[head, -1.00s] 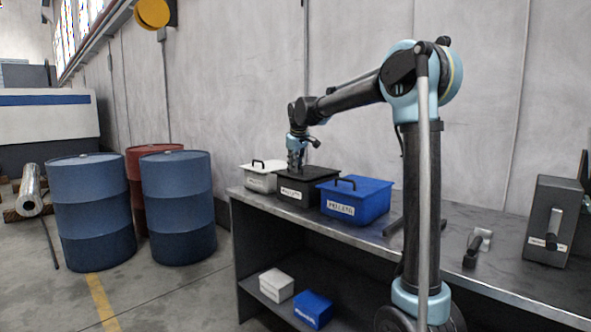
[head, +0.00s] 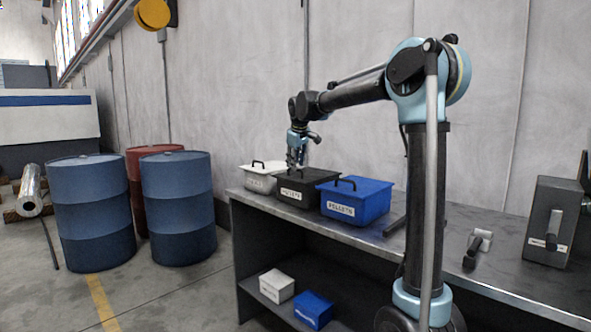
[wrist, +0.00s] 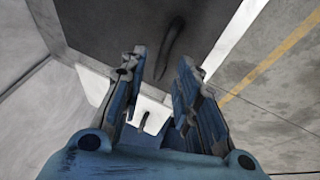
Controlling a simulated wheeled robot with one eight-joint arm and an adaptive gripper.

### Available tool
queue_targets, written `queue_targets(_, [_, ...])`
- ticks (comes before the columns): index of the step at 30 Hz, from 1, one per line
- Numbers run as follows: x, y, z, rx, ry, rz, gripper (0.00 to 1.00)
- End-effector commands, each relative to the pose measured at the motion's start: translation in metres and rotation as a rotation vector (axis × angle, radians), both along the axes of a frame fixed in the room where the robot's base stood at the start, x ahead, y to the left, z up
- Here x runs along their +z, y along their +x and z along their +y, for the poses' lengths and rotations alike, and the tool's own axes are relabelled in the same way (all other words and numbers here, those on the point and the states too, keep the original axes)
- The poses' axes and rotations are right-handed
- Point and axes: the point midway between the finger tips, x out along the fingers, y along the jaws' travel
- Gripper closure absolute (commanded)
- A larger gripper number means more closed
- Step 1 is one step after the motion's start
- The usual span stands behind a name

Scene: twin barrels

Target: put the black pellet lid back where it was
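The black pellet lid (head: 318,178) lies on the black bin (head: 292,193), which has a white label and stands between the white and blue bins. My gripper (head: 297,163) is just above this lid. In the wrist view, the lid (wrist: 120,30) fills the top, with its dark handle (wrist: 170,48) standing beyond my fingertips. My gripper (wrist: 163,62) is open there, with a clear gap between its fingers and nothing in it. Whether the lid sits flush on every side cannot be seen.
A white lidded bin (head: 258,183) stands left of the black one, and a blue lidded bin (head: 358,208) right. All stand on a metal bench (head: 400,245). A grey box with a lever (head: 550,232) is at the bench's right. Blue barrels (head: 178,205) stand left.

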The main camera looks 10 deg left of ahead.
Motion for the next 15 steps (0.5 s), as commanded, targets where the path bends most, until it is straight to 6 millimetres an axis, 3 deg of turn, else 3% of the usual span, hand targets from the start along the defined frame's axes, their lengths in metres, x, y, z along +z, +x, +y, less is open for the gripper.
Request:
queue_targets(9, [0.054, -0.027, -0.008, 0.001, 0.0, 0.0, 0.71])
queue_targets(15, [0.074, -0.037, -0.011, 0.0, 0.0, 0.0, 0.71])
